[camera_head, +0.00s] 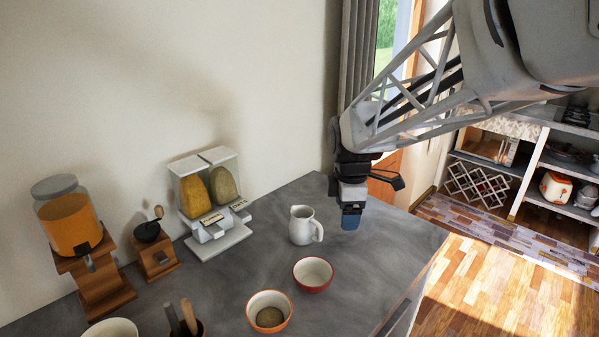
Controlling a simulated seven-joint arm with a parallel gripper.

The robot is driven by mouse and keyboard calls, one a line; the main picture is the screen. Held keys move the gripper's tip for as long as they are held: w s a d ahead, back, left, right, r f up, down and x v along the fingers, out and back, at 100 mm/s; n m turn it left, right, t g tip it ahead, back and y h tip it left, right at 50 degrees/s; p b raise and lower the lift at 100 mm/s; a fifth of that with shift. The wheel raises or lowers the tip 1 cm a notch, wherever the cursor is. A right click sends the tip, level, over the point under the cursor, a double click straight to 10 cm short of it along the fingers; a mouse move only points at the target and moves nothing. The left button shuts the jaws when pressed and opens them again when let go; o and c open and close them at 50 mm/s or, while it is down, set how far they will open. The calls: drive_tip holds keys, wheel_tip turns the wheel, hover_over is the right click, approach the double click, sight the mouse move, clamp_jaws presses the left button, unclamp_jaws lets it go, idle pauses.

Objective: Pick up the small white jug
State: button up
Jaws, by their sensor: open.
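The small white jug (301,226) stands upright on the dark grey counter (225,292), with its handle toward the right. My gripper (350,218) hangs down to the right of the jug and a little behind it. It is open, and I see nothing held in it. A gap shows between the gripper and the jug's handle. The fingertips are small and dark here, and their exact height above the counter is hard to tell.
A red bowl (313,274) and an orange-rimmed bowl (269,312) stand in front of the jug. A twin grain dispenser (218,235), a wooden grinder (156,257) and an orange-filled dispenser (73,222) stand to the left. The counter's right edge is near my gripper.

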sight(317, 225)
drive_tip(key=w+a+f+n, duration=0.2)
drive_tip(key=w+n, duration=0.1)
drive_tip(key=w+a+f+n, duration=0.2)
drive_tip(key=w+n, duration=0.1)
drive_tip(key=w, duration=0.1)
drive_tip(key=w+a+f+n, duration=0.1)
drive_tip(key=w+f+n, duration=0.1)
drive_tip(key=w, duration=0.2)
drive_tip(key=shift+w+a+f+n+g, duration=0.15)
drive_tip(key=shift+a+f+n+g, duration=0.2)
drive_tip(key=shift+a+n+g, duration=0.05)
drive_tip(key=shift+f, duration=1.3)
drive_tip(key=shift+f, duration=2.6)
drive_tip(key=c, duration=1.3)
drive_tip(key=shift+r, duration=0.35)
